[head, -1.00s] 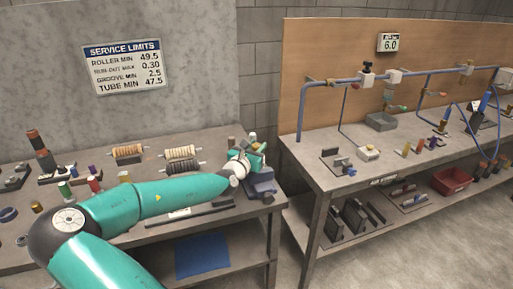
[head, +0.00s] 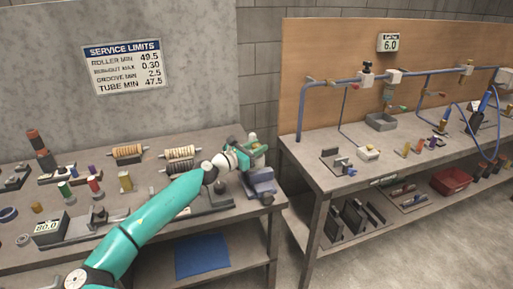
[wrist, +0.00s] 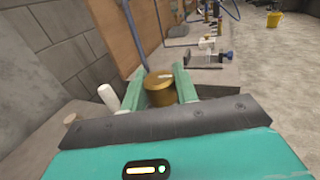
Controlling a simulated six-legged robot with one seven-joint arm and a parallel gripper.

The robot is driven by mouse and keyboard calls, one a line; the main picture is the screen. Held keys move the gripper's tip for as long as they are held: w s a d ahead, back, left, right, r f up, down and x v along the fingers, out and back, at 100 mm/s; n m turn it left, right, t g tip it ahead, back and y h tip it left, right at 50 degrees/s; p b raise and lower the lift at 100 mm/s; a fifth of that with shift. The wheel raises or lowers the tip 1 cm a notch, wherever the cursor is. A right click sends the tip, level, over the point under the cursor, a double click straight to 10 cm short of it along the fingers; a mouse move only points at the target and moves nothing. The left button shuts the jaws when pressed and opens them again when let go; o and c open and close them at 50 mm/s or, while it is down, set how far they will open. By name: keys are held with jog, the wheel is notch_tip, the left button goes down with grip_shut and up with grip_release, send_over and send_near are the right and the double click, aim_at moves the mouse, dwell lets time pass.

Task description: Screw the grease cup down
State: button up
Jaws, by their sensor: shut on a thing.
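The grease cup, a brass-coloured round cap (wrist: 159,88), sits between the two green fingers of my gripper (wrist: 160,86) in the wrist view. The fingers are shut on its sides. A light mark shows on its top. In the head view my gripper (head: 250,152) is at the right end of the left bench, above a blue-grey vise-like fixture (head: 260,182). The cup is hidden or too small to make out there, and what lies under it is hidden too.
The left bench (head: 150,212) carries rollers (head: 180,153), coloured cylinders and a gauge reading 80.0 (head: 47,228). A white cylinder (wrist: 107,95) stands left of my fingers in the wrist view. A gap separates this bench from the right bench (head: 325,178) with blue piping.

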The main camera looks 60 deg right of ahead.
jog(key=m+g+y, duration=0.1)
jog(key=m+g, duration=0.1)
jog(key=m+g+y, duration=0.2)
jog(key=g, duration=0.1)
jog(key=shift+w+d+f, duration=0.1)
jog(key=shift+f, duration=0.1)
jog(key=m+g+y, duration=0.3)
jog(key=y, duration=0.2)
jog(key=shift+r+m+g, duration=0.1)
jog(key=shift+m+g, duration=0.3)
jog(key=m+g+y, duration=0.1)
jog(key=m+y, duration=0.1)
jog(key=y, duration=0.2)
jog(key=m+g+y, duration=0.1)
jog(key=m+y, duration=0.2)
jog(key=y, duration=0.1)
jog(key=shift+m+y, duration=0.3)
jog(key=shift+y, duration=0.3)
jog(key=o, duration=1)
jog(key=shift+c, duration=0.2)
